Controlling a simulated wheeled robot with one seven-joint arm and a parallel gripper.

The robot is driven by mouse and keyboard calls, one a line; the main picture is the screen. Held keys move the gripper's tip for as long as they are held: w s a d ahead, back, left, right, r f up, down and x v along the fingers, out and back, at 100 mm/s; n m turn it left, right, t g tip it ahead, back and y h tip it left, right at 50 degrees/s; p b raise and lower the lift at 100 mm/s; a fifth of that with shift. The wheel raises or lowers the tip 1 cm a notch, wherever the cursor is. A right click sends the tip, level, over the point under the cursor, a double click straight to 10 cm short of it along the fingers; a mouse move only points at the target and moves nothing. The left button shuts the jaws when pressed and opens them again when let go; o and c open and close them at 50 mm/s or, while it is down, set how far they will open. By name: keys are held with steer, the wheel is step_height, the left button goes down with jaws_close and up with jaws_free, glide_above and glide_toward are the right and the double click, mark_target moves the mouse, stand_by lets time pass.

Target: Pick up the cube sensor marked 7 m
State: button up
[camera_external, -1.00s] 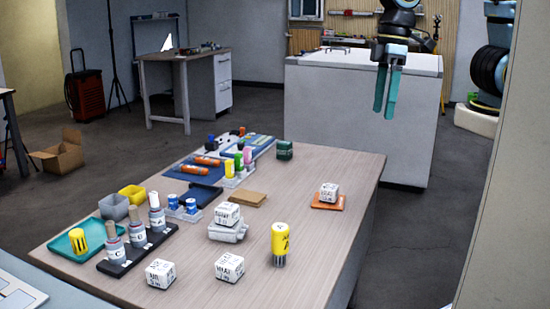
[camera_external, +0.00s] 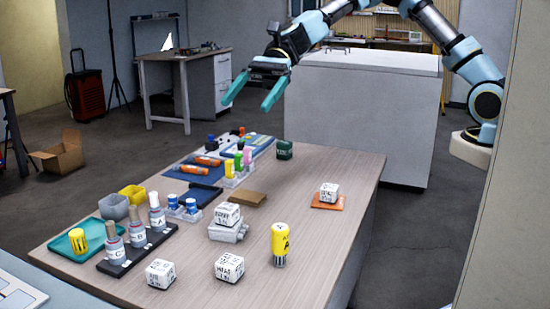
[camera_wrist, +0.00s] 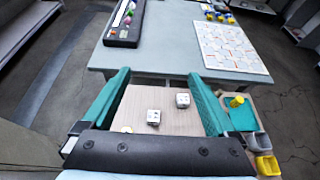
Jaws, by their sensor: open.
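Several white cubes with black markings are on the wooden table (camera_external: 310,240). Two sit near the front edge, a left cube (camera_external: 160,274) and a right cube (camera_external: 229,268). A third cube (camera_external: 228,214) rests on a grey-white block (camera_external: 229,233). A fourth cube (camera_external: 329,191) sits on an orange mat (camera_external: 328,205). The markings are too small to tell which reads 7 m. My gripper (camera_external: 248,103) is open and empty, high above the table's far side. In the wrist view, two white cubes (camera_wrist: 153,117) (camera_wrist: 183,100) show between the teal fingers (camera_wrist: 160,75).
A yellow-topped cylinder (camera_external: 280,244) stands near the right front cube. Bottles on a black rack (camera_external: 118,267), a teal tray (camera_external: 68,248) and small bins (camera_external: 131,194) fill the left. A dark green block (camera_external: 285,149) is at the back. The table's right side is mostly clear.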

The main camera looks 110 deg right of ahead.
glide_toward(229, 261)
steer(key=shift+m+t, duration=0.3)
steer(key=p+x, duration=0.1)
steer(key=x, duration=0.4)
steer(key=shift+a+f+p, duration=0.1)
steer(key=shift+f+p, duration=0.15)
steer(key=shift+p, duration=0.15)
steer(key=p+x, duration=0.2)
steer(key=x, duration=0.2)
steer(key=shift+a, duration=0.15)
steer(key=shift+w+a+f, duration=0.2)
steer(key=shift+w, duration=0.1)
steer(key=c, duration=1.5)
steer(key=shift+o, duration=0.2)
